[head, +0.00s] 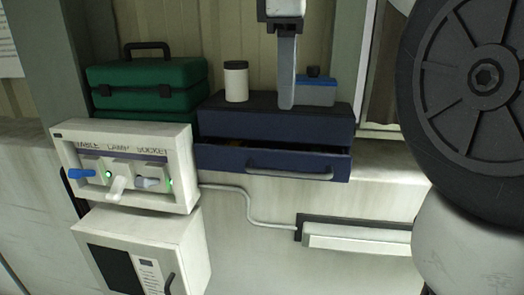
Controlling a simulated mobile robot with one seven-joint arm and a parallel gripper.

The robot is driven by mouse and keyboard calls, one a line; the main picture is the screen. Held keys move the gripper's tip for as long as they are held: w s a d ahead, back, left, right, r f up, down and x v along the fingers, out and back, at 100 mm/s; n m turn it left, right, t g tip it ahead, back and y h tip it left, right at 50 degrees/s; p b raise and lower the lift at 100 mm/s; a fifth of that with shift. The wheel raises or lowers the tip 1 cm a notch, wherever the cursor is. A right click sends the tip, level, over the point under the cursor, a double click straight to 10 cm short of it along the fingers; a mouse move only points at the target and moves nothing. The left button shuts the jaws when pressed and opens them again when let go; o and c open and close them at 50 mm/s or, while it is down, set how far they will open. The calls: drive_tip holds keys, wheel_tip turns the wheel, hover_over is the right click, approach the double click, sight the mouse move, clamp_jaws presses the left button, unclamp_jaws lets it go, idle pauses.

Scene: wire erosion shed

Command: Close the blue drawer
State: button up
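The blue drawer (222,160) is the lower front of a dark blue cabinet (280,124) on a pale ledge. It stands partly open. Its front sits forward of the cabinet, and a dark gap shows above its top edge. A little of something yellowish shows in the gap at the left; I cannot tell what it is. A grey bar handle (290,174) runs across the drawer front.
Green cases (150,86) stand left. A switch panel (128,150) with levers sits near the drawer's left end. A white bar fixture (356,239) is below right.

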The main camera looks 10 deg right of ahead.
sight(283, 172)
drive_tip(key=w+f+b, duration=0.1)
drive_tip(key=f, duration=0.4)
drive_tip(key=w+f, duration=0.1)
drive_tip(key=f, duration=0.5)
drive_tip(key=w+f+b, duration=0.1)
drive_tip(key=f, duration=0.5)
drive_tip(key=shift+d+b, duration=0.3)
drive_tip(key=shift+d, duration=0.05)
drive_tip(key=shift+r, duration=0.1)
clamp_jaws()
